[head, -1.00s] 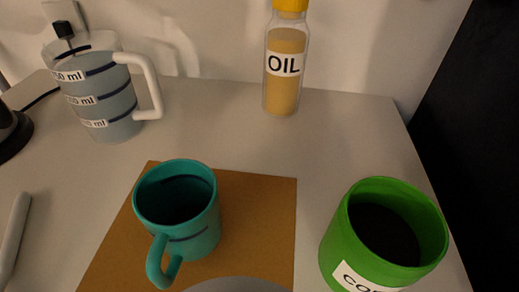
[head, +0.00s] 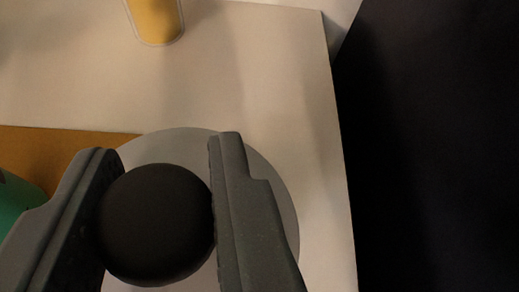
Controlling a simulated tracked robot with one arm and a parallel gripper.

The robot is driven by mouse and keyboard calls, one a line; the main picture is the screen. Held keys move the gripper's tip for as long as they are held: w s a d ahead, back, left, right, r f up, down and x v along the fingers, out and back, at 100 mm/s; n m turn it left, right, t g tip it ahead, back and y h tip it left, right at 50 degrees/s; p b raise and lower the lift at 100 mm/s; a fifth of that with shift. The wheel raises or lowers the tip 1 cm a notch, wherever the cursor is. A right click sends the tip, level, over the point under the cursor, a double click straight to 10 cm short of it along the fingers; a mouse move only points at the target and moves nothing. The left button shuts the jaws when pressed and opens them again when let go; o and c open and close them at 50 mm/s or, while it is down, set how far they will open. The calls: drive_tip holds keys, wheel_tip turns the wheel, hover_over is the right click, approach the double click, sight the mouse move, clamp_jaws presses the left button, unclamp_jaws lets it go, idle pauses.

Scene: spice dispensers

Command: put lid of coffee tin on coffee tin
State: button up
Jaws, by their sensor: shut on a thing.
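The lid is a round grey disc (head: 272,190) with a black ball knob (head: 155,225), in the lower middle of the head view. My gripper (head: 162,160) is shut on the knob, one finger on each side of it. The green coffee tin does not show now. It is hidden under the lid and gripper or out of view, so I cannot tell whether the lid touches it.
Part of a teal mug (head: 18,205) shows at the left edge by a brown board (head: 55,145). The oil bottle's lower end (head: 156,20) stands at the top. The pale counter (head: 240,70) ends at right before a dark area.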

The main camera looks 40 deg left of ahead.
sight(194, 227)
drive_tip(key=shift+w+f, duration=0.2)
drive_tip(key=shift+w, duration=0.15)
wheel_tip(194, 227, down, 3)
drive_tip(key=shift+f+b, duration=0.2)
drive_tip(key=shift+b, duration=0.75)
drive_tip(key=shift+r, duration=0.1)
drive_tip(key=o, duration=1)
drive_tip(key=shift+c, duration=0.2)
